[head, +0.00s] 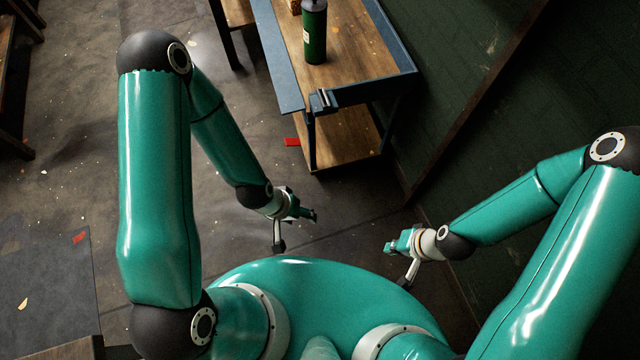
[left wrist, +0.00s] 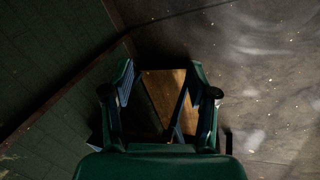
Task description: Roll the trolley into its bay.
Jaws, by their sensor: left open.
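The trolley has a wooden top in a blue-grey metal frame (head: 388,86) and a wooden lower shelf (head: 345,140). It stands at the top centre of the head view, beside the dark green wall. A dark handle-like part (head: 322,100) sits at its near corner. My left gripper (head: 296,231) is open and empty, short of the trolley's near end. In the left wrist view a wooden surface (left wrist: 165,95), seemingly the trolley's, shows between its spread fingers (left wrist: 160,70). My right gripper (head: 399,264) is open and empty, nearer the wall. I cannot make out the bay.
A dark green bottle (head: 315,35) stands on the trolley. The green wall (head: 530,100) bounds the right side. Open floor (head: 75,130) lies to the left.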

